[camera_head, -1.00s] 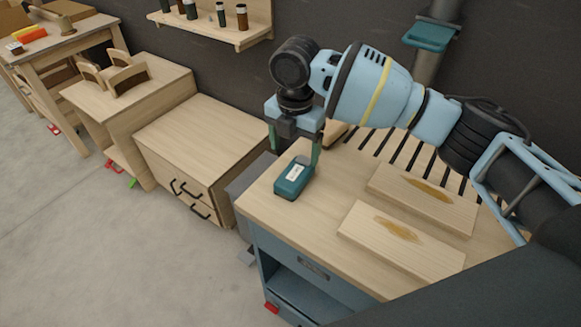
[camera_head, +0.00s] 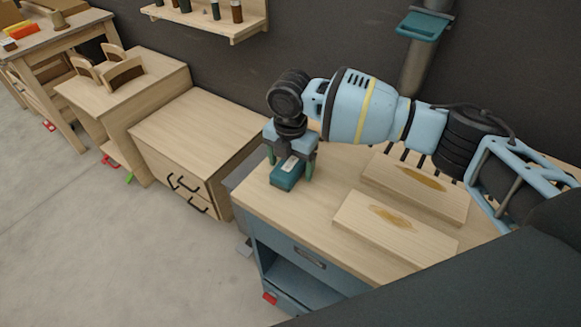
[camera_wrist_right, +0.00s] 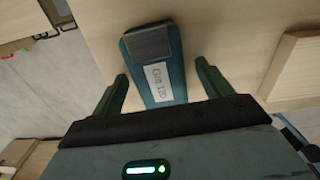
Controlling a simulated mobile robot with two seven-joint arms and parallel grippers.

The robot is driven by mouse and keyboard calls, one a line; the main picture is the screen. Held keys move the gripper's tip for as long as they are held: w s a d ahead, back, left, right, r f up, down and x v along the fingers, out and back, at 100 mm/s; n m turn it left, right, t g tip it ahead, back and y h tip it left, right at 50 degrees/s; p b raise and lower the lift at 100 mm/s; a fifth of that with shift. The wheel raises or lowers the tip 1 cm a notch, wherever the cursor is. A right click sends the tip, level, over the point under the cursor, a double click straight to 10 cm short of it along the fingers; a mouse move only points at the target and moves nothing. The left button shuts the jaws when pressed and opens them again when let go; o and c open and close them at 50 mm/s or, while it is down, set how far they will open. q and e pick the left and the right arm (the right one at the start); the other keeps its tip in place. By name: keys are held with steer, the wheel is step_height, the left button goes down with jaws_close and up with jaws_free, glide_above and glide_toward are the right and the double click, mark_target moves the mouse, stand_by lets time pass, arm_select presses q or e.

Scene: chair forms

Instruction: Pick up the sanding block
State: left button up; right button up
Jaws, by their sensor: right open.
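The sanding block (camera_head: 286,176) is a teal block with a white label and a grey patch on top. It lies near the left end of the wooden worktop (camera_head: 330,160). My right gripper (camera_head: 290,174) is above it, pointing down, with one finger on either side. In the right wrist view the block (camera_wrist_right: 155,68) sits between the two green fingers of the right gripper (camera_wrist_right: 162,90). The fingers are open, with a gap showing on each side of the block. My left gripper is not in view.
Two wooden boards with brown stains, one nearer (camera_head: 395,232) and one farther (camera_head: 415,187), lie on the worktop to the right. A lower drawer cabinet (camera_head: 190,150) stands to the left. A wall shelf (camera_head: 235,28) with several bottles hangs behind.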

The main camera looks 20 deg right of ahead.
mark_target(291, 164)
steer(key=c, duration=1.1)
steer(key=shift+r, duration=0.15)
steer(key=shift+r, duration=0.55)
step_height(291, 164, up, 2)
steer(key=shift+s+r, duration=0.1)
steer(key=shift+r, duration=0.1)
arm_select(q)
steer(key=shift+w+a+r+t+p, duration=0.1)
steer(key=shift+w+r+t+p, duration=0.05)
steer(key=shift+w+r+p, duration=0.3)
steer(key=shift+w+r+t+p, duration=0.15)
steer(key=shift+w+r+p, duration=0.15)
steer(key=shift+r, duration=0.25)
arm_select(e)
steer(key=s+a, duration=0.1)
steer(key=s, duration=0.4)
steer(key=s+a, duration=0.1)
steer(key=s, duration=0.4)
steer(key=s+a+r, duration=0.1)
steer(key=s, duration=0.4)
steer(key=shift+s+r, duration=0.1)
steer(key=shift+s, duration=0.2)
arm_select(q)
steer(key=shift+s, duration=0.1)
